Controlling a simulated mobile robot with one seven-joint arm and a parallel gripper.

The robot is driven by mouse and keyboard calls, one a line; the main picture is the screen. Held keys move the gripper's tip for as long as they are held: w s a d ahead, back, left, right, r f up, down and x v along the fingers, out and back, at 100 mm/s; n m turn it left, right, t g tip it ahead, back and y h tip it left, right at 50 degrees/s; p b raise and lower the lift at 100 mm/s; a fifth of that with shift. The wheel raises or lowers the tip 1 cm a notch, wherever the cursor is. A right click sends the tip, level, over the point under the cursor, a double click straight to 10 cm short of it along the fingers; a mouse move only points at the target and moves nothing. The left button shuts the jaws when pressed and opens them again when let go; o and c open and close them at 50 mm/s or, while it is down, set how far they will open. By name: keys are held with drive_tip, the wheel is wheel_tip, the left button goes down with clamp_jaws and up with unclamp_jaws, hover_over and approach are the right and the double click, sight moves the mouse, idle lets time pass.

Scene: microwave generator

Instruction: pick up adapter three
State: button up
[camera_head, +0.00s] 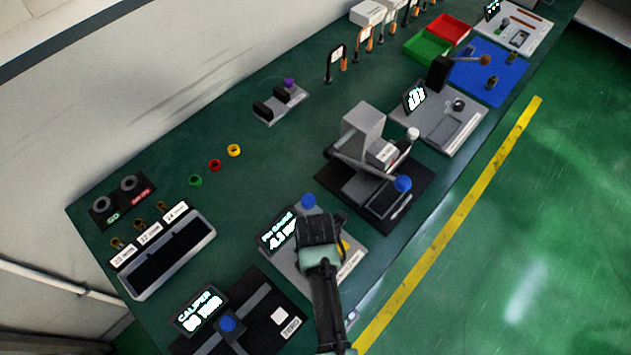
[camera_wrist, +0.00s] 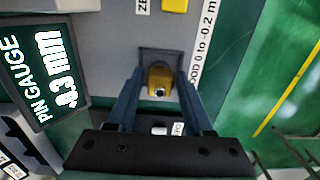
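My gripper (camera_head: 320,232) is over the pin gauge station, whose grey plate (camera_head: 278,262) is partly hidden by it in the head view. In the wrist view the two fingers of my gripper (camera_wrist: 160,76) are apart. A yellow-brass piece with a dark hole (camera_wrist: 160,80) sits between them at a dark frame on the plate, with small gaps to both fingers. No number is readable on it, so I cannot tell if it is adapter three. The pin gauge display (camera_wrist: 47,75) reads -0.3 mm.
A caliper station (camera_head: 200,313) is at lower left, and a press-like grey device (camera_head: 362,130) stands to the right. Small brass pieces (camera_head: 139,225) stand by a labelled black rack (camera_head: 168,258). A yellow button (camera_wrist: 175,5) is beyond the fingers.

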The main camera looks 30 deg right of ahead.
clamp_jaws()
drive_tip(key=shift+r, duration=0.1)
